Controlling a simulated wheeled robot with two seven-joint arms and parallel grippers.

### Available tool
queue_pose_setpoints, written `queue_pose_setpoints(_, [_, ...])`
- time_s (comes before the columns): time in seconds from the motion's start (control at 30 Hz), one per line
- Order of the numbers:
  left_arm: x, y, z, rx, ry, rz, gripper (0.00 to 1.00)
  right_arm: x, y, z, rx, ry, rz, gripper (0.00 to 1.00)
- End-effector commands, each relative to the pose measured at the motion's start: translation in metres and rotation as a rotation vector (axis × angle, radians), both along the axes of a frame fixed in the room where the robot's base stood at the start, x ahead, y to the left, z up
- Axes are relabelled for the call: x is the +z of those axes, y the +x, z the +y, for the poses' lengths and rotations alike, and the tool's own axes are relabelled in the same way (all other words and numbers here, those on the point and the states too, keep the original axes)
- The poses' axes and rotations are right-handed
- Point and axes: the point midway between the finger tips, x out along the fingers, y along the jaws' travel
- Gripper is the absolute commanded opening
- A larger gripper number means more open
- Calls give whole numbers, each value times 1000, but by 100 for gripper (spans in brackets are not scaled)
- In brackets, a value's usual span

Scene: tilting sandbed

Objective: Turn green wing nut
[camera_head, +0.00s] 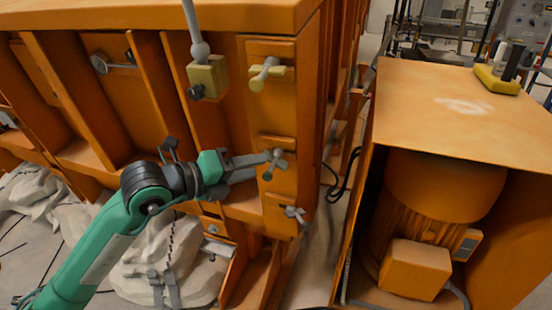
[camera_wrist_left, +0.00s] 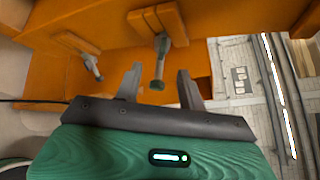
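A grey-green wing nut (camera_head: 275,162) sits on the orange post of the sandbed, midway down a column of three. In the left wrist view this wing nut (camera_wrist_left: 160,58) hangs from an orange block, its lower end showing between my fingertips. My left gripper (camera_head: 262,165) is open, its fingers at the nut; I cannot tell whether they touch it. A pale yellow-green wing nut (camera_head: 263,75) is higher on the post. A grey wing nut (camera_head: 295,214) is lower and also shows in the left wrist view (camera_wrist_left: 90,62). My right gripper is out of view.
A grey rod with a yellowish block (camera_head: 208,77) hangs left of the upper nut. An orange motor housing (camera_head: 455,120) stands to the right, across a narrow gap with black cables (camera_head: 343,180). Orange ribs (camera_head: 100,95) of the sandbed lie to the left.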

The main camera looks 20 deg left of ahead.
Motion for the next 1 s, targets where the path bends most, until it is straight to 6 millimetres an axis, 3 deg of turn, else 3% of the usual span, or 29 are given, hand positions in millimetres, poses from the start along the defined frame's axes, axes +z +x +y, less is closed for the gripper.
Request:
queue_pose_setpoints(0.37, [-11,47,-36,0,0,0,40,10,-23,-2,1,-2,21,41])
queue_pose_setpoints(0.77, [-14,54,-42,-1,1,0,40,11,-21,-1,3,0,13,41])
queue_pose_setpoints(1.0, [-14,54,-42,-1,1,0,0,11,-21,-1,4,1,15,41])
